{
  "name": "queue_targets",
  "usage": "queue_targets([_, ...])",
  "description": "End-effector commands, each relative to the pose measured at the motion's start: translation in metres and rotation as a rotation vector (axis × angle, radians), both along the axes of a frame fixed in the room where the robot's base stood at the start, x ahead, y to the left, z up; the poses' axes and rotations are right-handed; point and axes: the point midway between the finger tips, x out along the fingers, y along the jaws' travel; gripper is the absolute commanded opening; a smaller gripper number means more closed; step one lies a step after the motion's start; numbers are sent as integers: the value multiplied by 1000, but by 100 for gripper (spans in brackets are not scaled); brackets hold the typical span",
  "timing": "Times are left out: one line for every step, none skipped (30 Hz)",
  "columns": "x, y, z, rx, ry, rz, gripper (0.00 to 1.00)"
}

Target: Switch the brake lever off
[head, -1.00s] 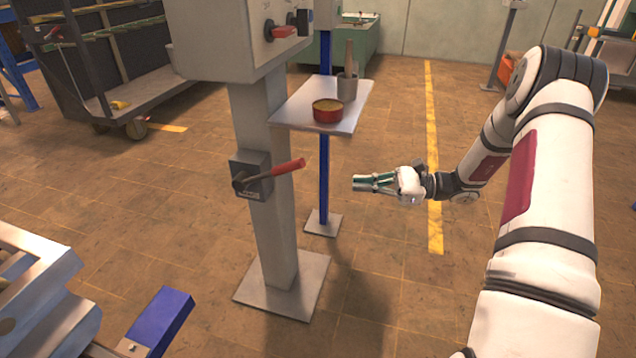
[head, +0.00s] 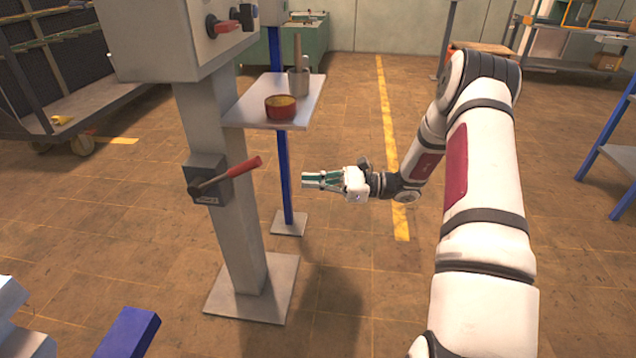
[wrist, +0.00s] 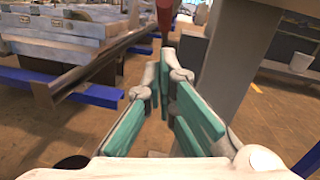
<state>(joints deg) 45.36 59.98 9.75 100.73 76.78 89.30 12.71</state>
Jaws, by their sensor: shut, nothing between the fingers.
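The brake lever (head: 232,172) has a red handle and a dark pivot on a black mounting box (head: 206,181). The box is fixed to the grey column (head: 222,215). The handle points right and slightly upward. My gripper (head: 306,180) is to the right of the handle's tip and slightly lower in the head view, pointing left, apart from it. In the wrist view my gripper (wrist: 165,105) shows green-padded fingers that are shut and empty. A red part, likely the lever handle (wrist: 165,15), shows at the top, beyond the fingertips.
A small shelf (head: 247,112) on the column holds a red tin (head: 280,107) and a grey cup (head: 299,82) above my gripper's level. A blue post (head: 285,165) stands behind.

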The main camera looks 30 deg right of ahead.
Motion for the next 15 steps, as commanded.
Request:
queue_targets([5, 11, 0, 0, 0, 5, 0])
queue_targets([8, 16, 0, 1, -1, 5, 0])
queue_targets([11, 23, 0, 0, 0, 4, 0])
queue_targets([14, 28, 1, 0, 0, 5, 0])
queue_targets([17, 34, 1, 0, -1, 5, 0])
queue_targets([21, 40, 2, -1, -2, 4, 0])
queue_targets([23, 45, 2, -1, -2, 4, 0])
queue_targets([26, 50, 2, -1, -1, 4, 0])
queue_targets([28, 55, 5, -1, -2, 3, 0])
queue_targets([29, 57, 10, -2, -3, 2, 0])
queue_targets([30, 60, 13, -2, -3, 2, 0])
queue_targets([31, 63, 18, -1, -2, 2, 0])
queue_targets([32, 65, 20, -1, -2, 2, 0])
queue_targets([33, 67, 23, -1, -2, 2, 0])
queue_targets([33, 70, 25, -1, -1, 2, 0])
